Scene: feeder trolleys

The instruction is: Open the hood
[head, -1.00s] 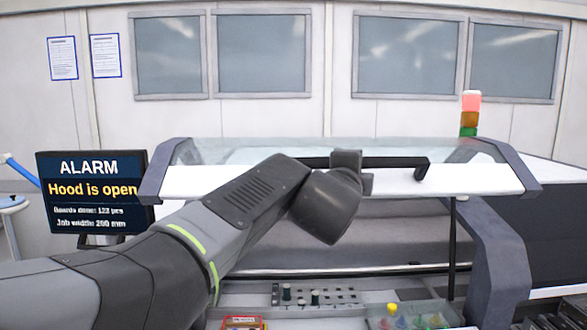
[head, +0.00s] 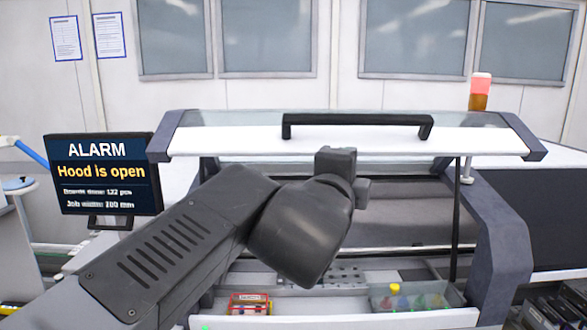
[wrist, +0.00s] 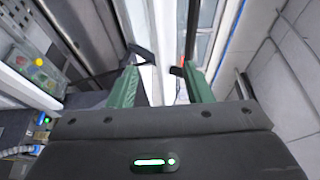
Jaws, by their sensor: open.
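The hood (head: 220,143), a white and glass lid with grey side arms, stands raised above the machine in the head view. Its black handle (head: 360,119) is fully visible along its front edge. My gripper shows only as a dark end piece at the wrist in the head view, just below the handle and in front of the hood's edge. In the wrist view, my gripper (wrist: 161,74) has its two green fingers spread apart with nothing held. The handle (wrist: 193,30) shows there as a dark bar near the right finger; whether they touch is unclear.
A screen (head: 103,175) at left reads "ALARM, Hood is open". A signal lamp (head: 480,92) glows red behind the hood. Under the hood lie a red box (head: 250,303) and a clear bin (head: 412,298). A grey side frame (head: 490,240) stands at right.

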